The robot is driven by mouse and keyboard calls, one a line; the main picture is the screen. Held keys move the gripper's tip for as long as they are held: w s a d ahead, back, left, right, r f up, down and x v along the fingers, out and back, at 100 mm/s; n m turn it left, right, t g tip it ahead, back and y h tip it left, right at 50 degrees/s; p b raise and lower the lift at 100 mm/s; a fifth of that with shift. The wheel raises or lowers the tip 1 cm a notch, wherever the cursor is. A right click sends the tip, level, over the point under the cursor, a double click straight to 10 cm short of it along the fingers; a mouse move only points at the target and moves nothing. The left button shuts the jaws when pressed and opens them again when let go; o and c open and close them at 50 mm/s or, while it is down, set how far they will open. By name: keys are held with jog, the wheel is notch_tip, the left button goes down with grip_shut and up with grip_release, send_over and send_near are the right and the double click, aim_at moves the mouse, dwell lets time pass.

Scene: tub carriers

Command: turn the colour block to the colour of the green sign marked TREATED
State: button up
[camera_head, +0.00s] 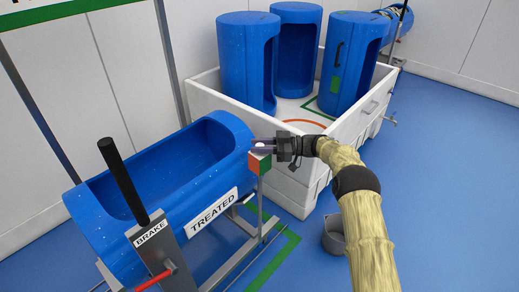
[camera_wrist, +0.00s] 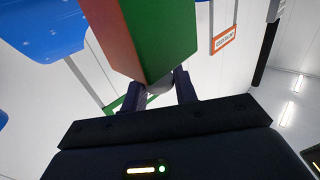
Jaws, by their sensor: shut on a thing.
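The colour block (camera_head: 260,162) sits on top of a thin grey post by the right end of a blue tub (camera_head: 188,232). In the head view one side face is orange-red and the other is green. In the wrist view the block (camera_wrist: 150,35) shows a red face at left and a green face at right. My gripper (camera_head: 262,146) is shut on a pale round knob (camera_wrist: 158,86) on the block's top.
A black brake lever (camera_head: 123,180) with a BRAKE label stands front left, near a red handle (camera_head: 154,280). A white crate (camera_head: 345,130) holds several upright blue tubs behind my gripper. A grey bucket (camera_head: 334,236) is beside my arm. Blue floor is clear at right.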

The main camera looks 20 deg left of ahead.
jog(key=shift+n+g+h+b, duration=0.3)
jog(key=shift+n+g+b, duration=0.2)
jog(key=shift+g+b, duration=0.2)
jog(key=o, duration=0.9)
jog(key=shift+o, duration=0.2)
